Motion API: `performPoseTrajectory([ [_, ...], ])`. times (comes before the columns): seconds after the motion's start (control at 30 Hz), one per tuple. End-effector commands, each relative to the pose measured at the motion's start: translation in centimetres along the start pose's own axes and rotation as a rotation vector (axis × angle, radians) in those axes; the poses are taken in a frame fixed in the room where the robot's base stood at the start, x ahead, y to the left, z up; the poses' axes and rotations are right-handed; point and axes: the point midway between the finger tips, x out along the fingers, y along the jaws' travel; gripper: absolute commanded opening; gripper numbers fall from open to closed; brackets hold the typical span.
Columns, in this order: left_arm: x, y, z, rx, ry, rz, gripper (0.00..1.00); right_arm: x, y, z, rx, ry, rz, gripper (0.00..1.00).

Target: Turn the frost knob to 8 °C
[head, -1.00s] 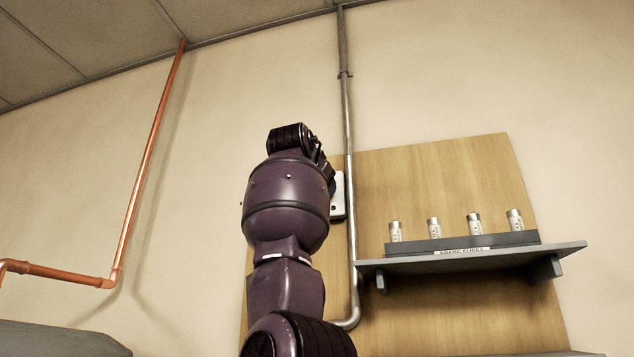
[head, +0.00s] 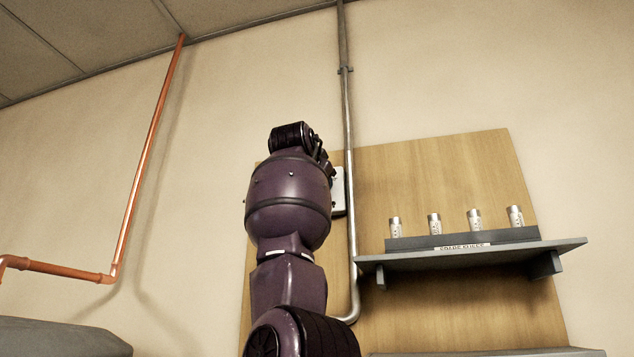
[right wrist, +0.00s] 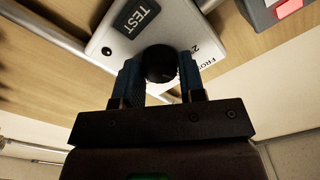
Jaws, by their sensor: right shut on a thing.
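The frost knob (right wrist: 160,64) is a round black knob on a pale box (right wrist: 185,25) in the right wrist view. My right gripper (right wrist: 160,72) is shut on the knob, with one blue finger on each side of it. A dark TEST label (right wrist: 136,17) is next to the knob, and part of a "FROST" marking with a "2" shows at its right. Most of the scale and the knob's pointer are hidden or unreadable. In the head view, my right arm covers the knob, and only the edge of the pale box (head: 340,190) shows. My left gripper is not in view.
A metal pipe (head: 347,120) runs down the wooden board (head: 420,175) close beside the box. A grey shelf (head: 480,255) at the right holds several spare fuses (head: 474,220). A copper pipe (head: 146,160) is on the left wall. A red-lit grey box (right wrist: 270,10) shows at the wrist view's top right.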

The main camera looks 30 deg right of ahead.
Motion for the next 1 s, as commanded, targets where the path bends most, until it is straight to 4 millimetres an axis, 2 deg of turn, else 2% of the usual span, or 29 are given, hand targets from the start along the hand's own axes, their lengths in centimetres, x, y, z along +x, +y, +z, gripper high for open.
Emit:
performPoseTrajectory([
  [0.23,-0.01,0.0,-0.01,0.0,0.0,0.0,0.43,0.0,0.02,0.02,0.147,0.0,0.002,0.13],
  [0.6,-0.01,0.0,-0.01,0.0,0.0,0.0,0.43,0.0,0.01,0.04,0.174,-0.001,0.001,0.13],
  [0.63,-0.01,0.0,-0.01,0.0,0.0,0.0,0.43,0.0,0.01,0.04,0.173,-0.001,0.001,0.4],
  [0.77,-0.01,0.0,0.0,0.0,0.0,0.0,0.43,0.0,0.01,0.04,0.173,-0.001,0.001,0.6],
  [0.8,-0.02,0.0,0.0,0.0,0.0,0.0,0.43,0.0,0.0,0.03,0.173,0.0,0.001,0.62],
  [1.0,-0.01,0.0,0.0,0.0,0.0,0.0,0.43,-0.01,-0.01,0.02,0.173,0.0,0.0,0.62],
])
